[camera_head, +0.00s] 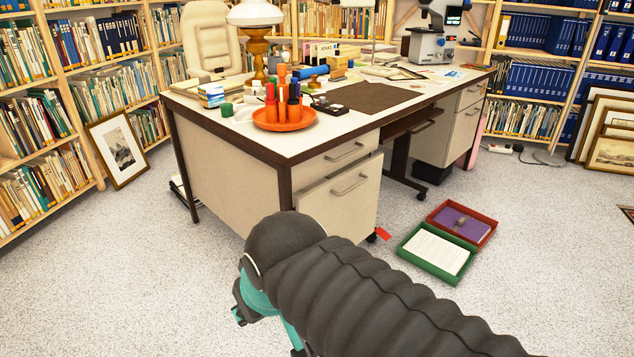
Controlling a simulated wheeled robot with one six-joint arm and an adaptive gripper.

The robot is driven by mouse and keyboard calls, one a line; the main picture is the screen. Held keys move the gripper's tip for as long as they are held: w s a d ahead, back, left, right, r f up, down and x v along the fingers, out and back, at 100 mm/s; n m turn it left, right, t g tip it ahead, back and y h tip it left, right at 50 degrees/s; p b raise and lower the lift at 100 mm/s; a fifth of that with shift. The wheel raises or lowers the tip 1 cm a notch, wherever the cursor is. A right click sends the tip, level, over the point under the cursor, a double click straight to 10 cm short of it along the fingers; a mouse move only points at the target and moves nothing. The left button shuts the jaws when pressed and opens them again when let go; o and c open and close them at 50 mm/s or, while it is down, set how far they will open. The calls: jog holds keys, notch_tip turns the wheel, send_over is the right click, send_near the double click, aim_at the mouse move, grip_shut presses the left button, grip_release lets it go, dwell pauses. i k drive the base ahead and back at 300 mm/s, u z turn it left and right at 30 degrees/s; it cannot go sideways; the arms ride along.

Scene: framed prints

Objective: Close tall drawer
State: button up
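The desk (235,168) stands in the middle of the view. The tall drawer (338,208) is the lower one in its left pedestal, with a pale front and a bar handle (350,184). Its front stands out past the shallow drawer (340,158) above, so it looks partly open. My gripper (240,317) is at the lower left of the drawer, above the floor and apart from the handle. Only a small teal and dark part of it shows, and my arm hides the rest. Whether the fingers are open cannot be told. My arm also covers the drawer's lower left corner.
A green tray (420,268) and a red tray (484,238) lie on the floor right of the drawer. A small red piece (383,234) lies by its lower right corner. A framed print (117,150) leans at left. The floor (130,270) at left front is clear.

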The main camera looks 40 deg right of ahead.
aim_at(346, 204)
jog(key=z, duration=0.05)
jog(key=i, duration=0.6)
jog(key=z, duration=0.7)
jog(key=i, duration=0.35)
jog(key=z, duration=0.5)
